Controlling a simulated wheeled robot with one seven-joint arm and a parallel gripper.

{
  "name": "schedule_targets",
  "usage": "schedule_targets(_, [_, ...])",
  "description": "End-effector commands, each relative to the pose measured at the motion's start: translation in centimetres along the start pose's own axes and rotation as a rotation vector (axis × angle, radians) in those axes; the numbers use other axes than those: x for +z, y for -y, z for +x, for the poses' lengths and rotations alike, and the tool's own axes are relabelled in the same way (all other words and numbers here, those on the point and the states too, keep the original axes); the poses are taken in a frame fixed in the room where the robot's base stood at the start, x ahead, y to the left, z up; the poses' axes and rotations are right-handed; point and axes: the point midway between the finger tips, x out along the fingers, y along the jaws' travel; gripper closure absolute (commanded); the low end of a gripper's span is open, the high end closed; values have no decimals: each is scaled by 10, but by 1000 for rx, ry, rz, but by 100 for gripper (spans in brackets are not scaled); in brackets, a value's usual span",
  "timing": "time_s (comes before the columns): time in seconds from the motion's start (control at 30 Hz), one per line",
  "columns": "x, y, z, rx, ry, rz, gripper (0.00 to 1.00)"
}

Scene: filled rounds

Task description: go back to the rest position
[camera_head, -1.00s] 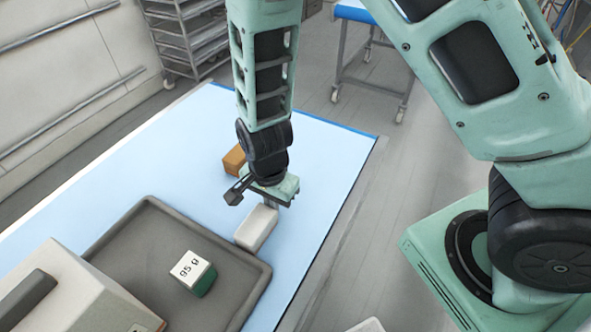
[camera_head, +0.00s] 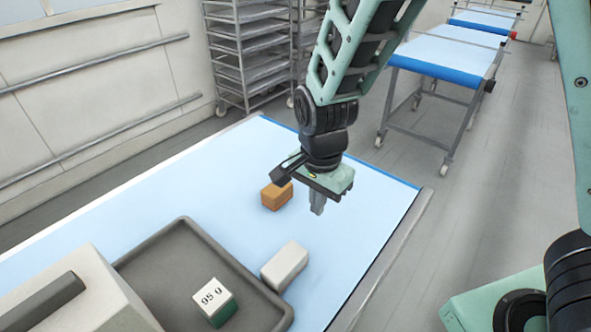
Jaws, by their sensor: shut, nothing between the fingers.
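My gripper (camera_head: 317,208) hangs above the light blue table (camera_head: 375,210), fingers pointing down, shut and empty. It is up and to the right of a white block (camera_head: 285,266) and to the right of an orange-brown block (camera_head: 277,195), apart from both in the picture. The white block is beside the right rim of a dark grey tray (camera_head: 180,228). A green block with a white top marked with digits (camera_head: 215,301) is in the tray.
A pale box-like thing with a dark grey handle (camera_head: 75,290) stands at the lower left, overlapping the tray in view. A wire rack (camera_head: 250,60) and a second blue-topped table (camera_head: 440,60) stand behind. The table's right side is clear.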

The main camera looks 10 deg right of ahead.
Motion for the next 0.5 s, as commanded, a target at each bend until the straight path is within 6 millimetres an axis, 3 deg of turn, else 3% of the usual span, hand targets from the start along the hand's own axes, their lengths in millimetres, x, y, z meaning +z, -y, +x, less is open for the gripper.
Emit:
schedule_targets(0.17, [0,0,0,0,0,0,100])
schedule_targets(0.27, [16,-9,2,-10,41,-138,100])
schedule_targets(0.37, [41,-28,0,-31,90,-393,100])
schedule_targets(0.5, [74,-65,-5,-76,112,-858,100])
